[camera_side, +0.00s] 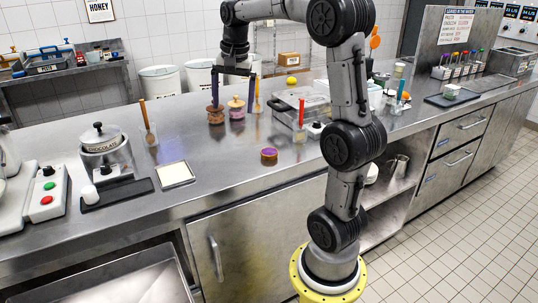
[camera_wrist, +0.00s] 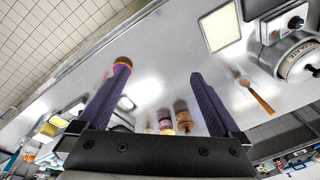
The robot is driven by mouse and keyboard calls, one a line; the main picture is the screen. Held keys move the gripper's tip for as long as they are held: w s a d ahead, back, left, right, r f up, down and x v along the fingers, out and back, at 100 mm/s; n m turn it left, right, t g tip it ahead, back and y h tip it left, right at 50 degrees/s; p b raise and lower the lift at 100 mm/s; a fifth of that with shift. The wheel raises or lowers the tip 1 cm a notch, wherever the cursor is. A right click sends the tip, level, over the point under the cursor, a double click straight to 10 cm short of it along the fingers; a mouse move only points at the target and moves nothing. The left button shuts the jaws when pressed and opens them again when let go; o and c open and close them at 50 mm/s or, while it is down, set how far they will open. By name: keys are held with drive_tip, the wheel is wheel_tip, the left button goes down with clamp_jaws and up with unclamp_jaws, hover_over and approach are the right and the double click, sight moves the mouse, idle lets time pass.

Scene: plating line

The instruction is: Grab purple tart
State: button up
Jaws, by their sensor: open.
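The purple tart (camera_side: 269,155), small and round with a brown crust and a purple top, sits alone on the steel counter near its front edge in the side view. In the wrist view the tart (camera_wrist: 123,61) shows at the tip of the left finger, which hides part of it. My gripper (camera_side: 233,106) is open and empty, fingers pointing down, farther back and left of the tart. In the wrist view my gripper (camera_wrist: 158,73) shows its two dark purple fingers spread wide with bare counter between their tips.
Brown stacked pieces (camera_side: 215,115) and a purple-pink piece with a pale top (camera_side: 237,108) stand near my fingers. A holder with a red stick (camera_side: 301,118) stands right of the tart. A white square plate (camera_side: 175,174) lies left. The counter around the tart is clear.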

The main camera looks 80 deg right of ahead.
drive_tip(key=s+d+f+m+g, duration=0.1)
drive_tip(key=d+f, duration=0.1)
drive_tip(key=d, duration=0.3)
drive_tip(key=s+d+f+m, duration=0.2)
drive_tip(key=d+f, duration=0.1)
drive_tip(key=d, duration=0.2)
drive_tip(key=m+y, duration=0.1)
hover_over(269, 151)
drive_tip(key=shift+g, duration=0.3)
drive_tip(key=f, duration=1)
drive_tip(key=shift+s+f, duration=0.3)
drive_tip(key=shift+f, duration=0.05)
drive_tip(key=shift+w+d+f, duration=0.1)
drive_tip(key=shift+w+f, duration=0.05)
drive_tip(key=shift+f, duration=1.35)
drive_tip(key=shift+w+f, duration=0.1)
drive_tip(key=shift+f, duration=1.4)
drive_tip(key=c, duration=0.8)
drive_tip(key=shift+r, duration=0.1)
